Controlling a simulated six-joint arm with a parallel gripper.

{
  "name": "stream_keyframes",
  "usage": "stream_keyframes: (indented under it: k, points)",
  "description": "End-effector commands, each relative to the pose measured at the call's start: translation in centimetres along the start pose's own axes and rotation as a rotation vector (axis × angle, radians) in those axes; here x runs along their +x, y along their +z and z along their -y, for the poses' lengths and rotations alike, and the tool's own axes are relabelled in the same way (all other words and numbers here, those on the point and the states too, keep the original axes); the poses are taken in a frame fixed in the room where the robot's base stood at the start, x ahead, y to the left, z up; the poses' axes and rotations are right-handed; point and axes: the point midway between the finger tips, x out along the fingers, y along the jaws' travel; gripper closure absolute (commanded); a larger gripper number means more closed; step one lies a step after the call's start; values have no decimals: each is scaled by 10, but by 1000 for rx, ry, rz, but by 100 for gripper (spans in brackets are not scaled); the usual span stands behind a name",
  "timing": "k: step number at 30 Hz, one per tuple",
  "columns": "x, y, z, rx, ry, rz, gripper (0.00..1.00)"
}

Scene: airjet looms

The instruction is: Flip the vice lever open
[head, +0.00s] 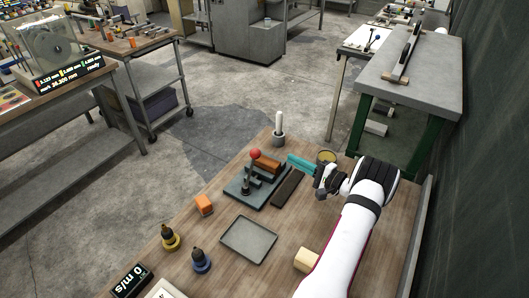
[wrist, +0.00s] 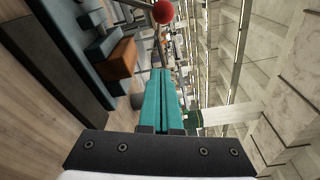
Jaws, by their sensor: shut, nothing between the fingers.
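The vice (head: 243,188) is a dark green-grey block on the wooden bench, with an orange-brown piece (head: 268,165) at its far side. Its lever ends in a red ball (head: 255,153), which sits above the vice. In the wrist view the red ball (wrist: 163,11) is at the top, beyond the fingertips, and the orange-brown piece (wrist: 121,58) is to their left. My gripper (head: 291,159) has teal fingers, closed together and empty, to the right of the red ball and apart from it. The fingers also show in the wrist view (wrist: 161,75).
A dark bar (head: 288,187) lies right of the vice. A white-topped holder (head: 278,136) stands behind it and a round tin (head: 326,157) beside my wrist.

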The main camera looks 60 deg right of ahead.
Motion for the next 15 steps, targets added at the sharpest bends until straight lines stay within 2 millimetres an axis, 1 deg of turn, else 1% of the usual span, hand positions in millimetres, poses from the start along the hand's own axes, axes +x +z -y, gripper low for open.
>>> stream_keyframes:
  k: [5,8,11,15]
  points:
    - [2,1,0,0,2,2,100]
    - [12,2,-1,-1,4,5,100]
    - [31,2,-1,1,4,6,100]
    - [62,2,-1,0,5,7,100]
